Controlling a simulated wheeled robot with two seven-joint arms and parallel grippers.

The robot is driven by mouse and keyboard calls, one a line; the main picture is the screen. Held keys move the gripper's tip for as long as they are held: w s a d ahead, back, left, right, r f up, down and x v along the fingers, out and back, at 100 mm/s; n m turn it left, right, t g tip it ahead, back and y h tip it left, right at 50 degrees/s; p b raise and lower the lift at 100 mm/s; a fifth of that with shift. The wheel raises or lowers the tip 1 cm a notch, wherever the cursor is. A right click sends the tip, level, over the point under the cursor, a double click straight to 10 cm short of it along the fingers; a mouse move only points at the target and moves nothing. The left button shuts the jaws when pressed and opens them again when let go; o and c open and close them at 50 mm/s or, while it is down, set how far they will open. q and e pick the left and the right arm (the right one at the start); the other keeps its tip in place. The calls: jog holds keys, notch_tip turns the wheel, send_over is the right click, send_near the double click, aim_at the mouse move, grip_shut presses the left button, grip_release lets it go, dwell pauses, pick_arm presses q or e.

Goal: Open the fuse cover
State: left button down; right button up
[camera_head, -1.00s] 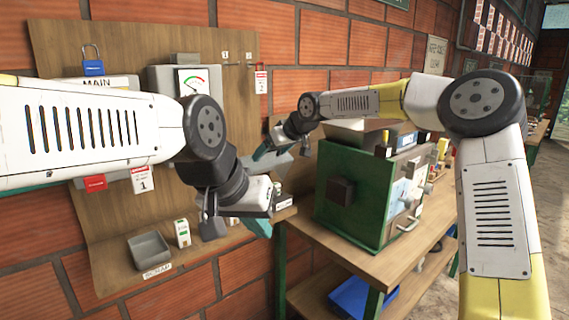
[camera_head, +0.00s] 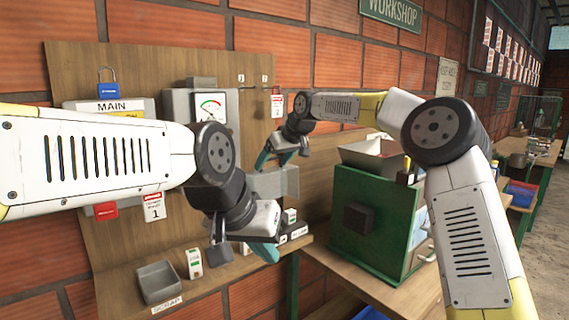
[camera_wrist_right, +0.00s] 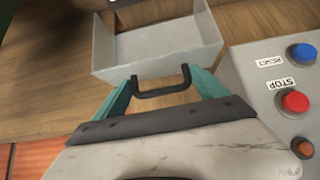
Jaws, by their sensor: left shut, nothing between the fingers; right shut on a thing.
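The fuse cover looks like a grey hollow box with a dark handle. In the right wrist view the cover (camera_wrist_right: 155,64) is at the top, its hollow side visible, with the handle (camera_wrist_right: 160,90) towards me. My right gripper (camera_wrist_right: 162,92) is shut on this handle between its teal fingers. In the head view the right gripper (camera_head: 264,158) is in front of the wooden board, with the grey cover (camera_head: 278,183) just below it. My left gripper (camera_head: 266,251) is shut and empty, lower, above the shelf. Its own wrist hides part of the board.
A grey box with a gauge (camera_head: 210,106) is on the board. A control panel with blue and red buttons (camera_wrist_right: 295,101) lies right of my right gripper. A grey tray (camera_head: 158,281) stands on the shelf. A green machine (camera_head: 372,220) stands on the bench at right.

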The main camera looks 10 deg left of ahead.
jog(key=shift+a+r, duration=0.1)
jog(key=shift+r, duration=0.15)
jog(key=o, duration=1.8)
jog(key=shift+w, duration=0.1)
jog(key=shift+f, duration=0.1)
jog(key=v, duration=0.8)
jog(key=shift+a, duration=0.1)
